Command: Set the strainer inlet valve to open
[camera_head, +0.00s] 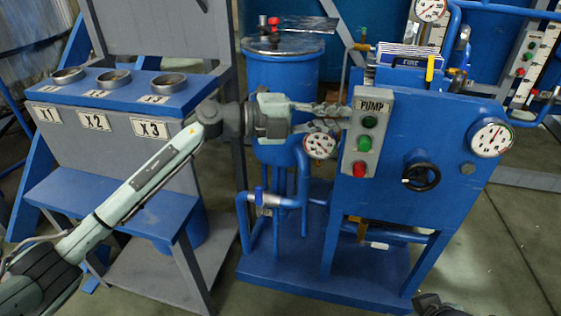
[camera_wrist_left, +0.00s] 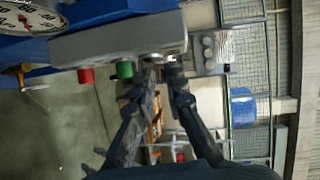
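My left gripper (camera_head: 340,109) is at the left edge of the grey PUMP box (camera_head: 386,100). In the left wrist view, the fingertips (camera_wrist_left: 162,72) are apart with a narrow gap, close to the dark top button of the box; contact is unclear. No valve is labelled as the strainer inlet in these views. Candidate valve parts are a blue handle on the low left pipe (camera_head: 260,197), a yellow lever (camera_head: 430,68) at the top of the blue panel, and a black handwheel (camera_head: 421,177) on its front. A dark part (camera_head: 440,306) at the bottom edge may be my right gripper.
The PUMP box carries a green button (camera_head: 365,143) and a red button (camera_head: 359,169). Gauges (camera_head: 319,146) and (camera_head: 491,138) flank it. A blue tank (camera_head: 285,90) stands behind my left arm. A rack labelled X1 to X3 (camera_head: 95,121) is at left. Floor is clear at right.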

